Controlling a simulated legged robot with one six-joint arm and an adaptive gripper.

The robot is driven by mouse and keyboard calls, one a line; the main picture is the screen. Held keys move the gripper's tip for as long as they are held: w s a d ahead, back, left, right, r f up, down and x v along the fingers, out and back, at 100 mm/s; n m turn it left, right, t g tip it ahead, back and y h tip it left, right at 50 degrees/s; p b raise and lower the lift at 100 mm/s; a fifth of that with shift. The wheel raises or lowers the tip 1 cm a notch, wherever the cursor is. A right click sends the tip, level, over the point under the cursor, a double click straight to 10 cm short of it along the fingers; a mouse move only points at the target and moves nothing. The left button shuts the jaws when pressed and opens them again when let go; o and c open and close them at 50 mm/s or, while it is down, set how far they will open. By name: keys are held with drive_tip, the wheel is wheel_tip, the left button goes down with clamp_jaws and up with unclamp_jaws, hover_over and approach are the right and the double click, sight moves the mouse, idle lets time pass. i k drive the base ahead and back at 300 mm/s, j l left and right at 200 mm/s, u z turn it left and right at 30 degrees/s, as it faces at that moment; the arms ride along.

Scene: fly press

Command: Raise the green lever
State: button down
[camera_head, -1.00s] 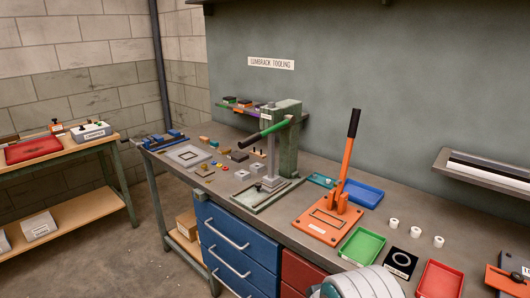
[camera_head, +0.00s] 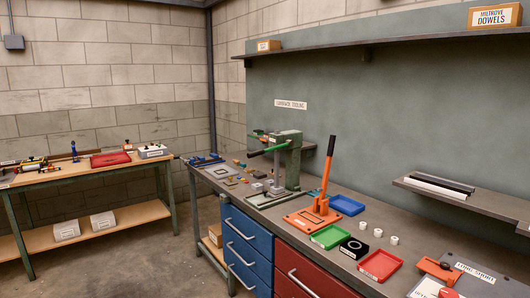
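The green lever (camera_head: 276,148) juts out to the left from the top of a green press (camera_head: 288,162) on the grey workbench. It has a black grip (camera_head: 256,153) at its left end, which sits slightly lower than its end at the press. A grey metal column (camera_head: 276,177) stands under the lever on the press base. My gripper is not in view.
An orange press with an upright black-tipped handle (camera_head: 329,160) stands just right of the green press. Green (camera_head: 331,236), blue (camera_head: 347,204) and red (camera_head: 381,264) trays lie nearby. Drawers (camera_head: 246,233) fill the bench front. Open floor lies to the left.

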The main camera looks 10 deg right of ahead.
sight(290, 144)
drive_tip(key=i+j, duration=0.5)
drive_tip(key=i+j+z, duration=0.15)
drive_tip(key=i+j, duration=0.8)
drive_tip(key=i+j+z, duration=0.15)
drive_tip(key=i+j, duration=0.3)
drive_tip(key=j, duration=0.15)
drive_tip(key=i+j, duration=0.4)
drive_tip(key=j, duration=0.2)
